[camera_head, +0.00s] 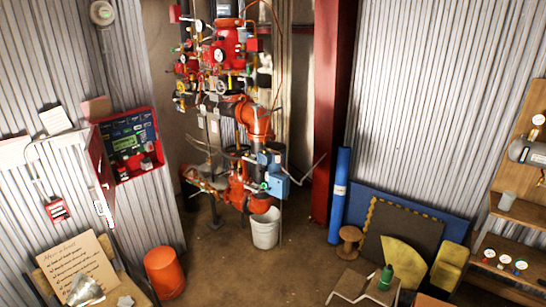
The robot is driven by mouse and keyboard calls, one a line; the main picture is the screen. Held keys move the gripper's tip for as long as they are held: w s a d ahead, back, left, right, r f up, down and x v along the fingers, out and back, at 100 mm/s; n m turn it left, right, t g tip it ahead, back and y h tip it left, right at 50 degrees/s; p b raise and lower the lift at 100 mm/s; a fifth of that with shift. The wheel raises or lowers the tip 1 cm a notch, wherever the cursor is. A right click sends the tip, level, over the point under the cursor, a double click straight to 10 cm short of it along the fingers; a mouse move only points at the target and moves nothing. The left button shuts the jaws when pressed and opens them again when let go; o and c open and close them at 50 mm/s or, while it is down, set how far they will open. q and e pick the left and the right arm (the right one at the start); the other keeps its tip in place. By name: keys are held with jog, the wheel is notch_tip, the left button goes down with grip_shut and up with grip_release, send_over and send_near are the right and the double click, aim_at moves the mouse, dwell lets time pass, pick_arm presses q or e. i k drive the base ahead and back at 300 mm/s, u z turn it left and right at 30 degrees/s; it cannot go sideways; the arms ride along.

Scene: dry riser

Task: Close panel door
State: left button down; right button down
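A red wall panel (151,170) is on the corrugated wall at the left. Its inside shows a dark blue and green face with a small display and red and white parts. The red panel door (97,170) stands open on the left side of the box, seen nearly edge-on, with a white patch low on it. The inside of the panel is uncovered. Neither of my grippers shows in this view.
Red riser pipes with gauges and valves (250,120) stand at the back centre, with a white bucket (265,229) below. An orange bucket (164,272) is on the floor below the panel. A handwritten board (75,262) leans at lower left. The central floor is clear.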

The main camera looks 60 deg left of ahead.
aim_at(94, 152)
jog(key=u, duration=3.85)
jog(key=i, duration=0.95)
